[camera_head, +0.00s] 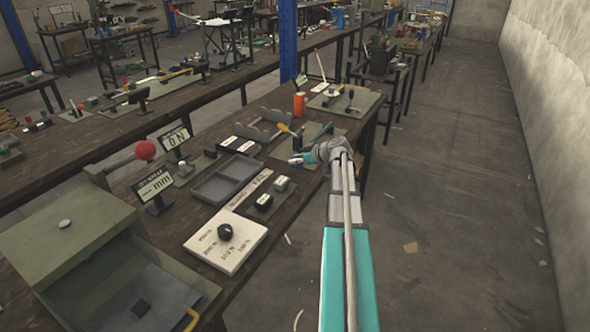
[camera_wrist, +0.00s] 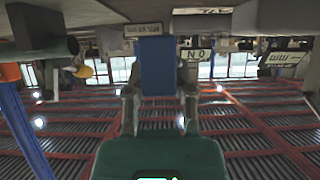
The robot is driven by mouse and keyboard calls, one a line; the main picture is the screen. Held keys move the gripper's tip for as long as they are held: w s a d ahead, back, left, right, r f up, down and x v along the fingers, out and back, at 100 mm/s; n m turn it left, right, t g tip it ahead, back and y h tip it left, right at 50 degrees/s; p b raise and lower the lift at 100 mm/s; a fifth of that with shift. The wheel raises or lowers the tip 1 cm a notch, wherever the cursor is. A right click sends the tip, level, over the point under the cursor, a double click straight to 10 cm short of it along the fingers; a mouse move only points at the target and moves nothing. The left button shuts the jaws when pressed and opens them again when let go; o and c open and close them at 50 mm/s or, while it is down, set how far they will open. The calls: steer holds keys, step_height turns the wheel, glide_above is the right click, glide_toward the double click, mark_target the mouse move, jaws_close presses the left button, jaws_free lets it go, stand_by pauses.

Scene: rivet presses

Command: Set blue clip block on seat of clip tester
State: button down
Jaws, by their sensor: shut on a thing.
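My gripper (camera_head: 306,158) is at the end of my outstretched arm, low over the right part of the near bench. In the wrist view my gripper (camera_wrist: 158,100) is shut on the blue clip block (camera_wrist: 158,65), which stands between its two fingers. In the head view only a small blue patch of the block (camera_head: 295,161) shows at the fingertips. A green plate with a dark fixture (camera_head: 312,133) lies just beyond my gripper. I cannot tell whether it is the clip tester, and no seat is clearly visible. Contact below the block is hidden.
A grey tray (camera_head: 206,193), a white panel with a black knob (camera_head: 226,247) and two upright displays (camera_head: 173,138) stand to the left. The floor aisle (camera_head: 450,200) at right is mostly clear.

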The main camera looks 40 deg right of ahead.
mark_target(296, 167)
steer(key=shift+w+d+f+b, duration=0.2)
steer(key=shift+w+f+b, duration=0.25)
steer(key=shift+f+b, duration=0.3)
steer(key=shift+s+a+f+b, duration=0.1)
steer(key=shift+f+b, duration=0.9)
steer(key=shift+b, duration=0.05)
steer(key=shift+f, duration=0.25)
steer(key=shift+c, duration=2.3)
jaws_free()
steer(key=p+v, duration=0.6)
steer(key=v, duration=0.8)
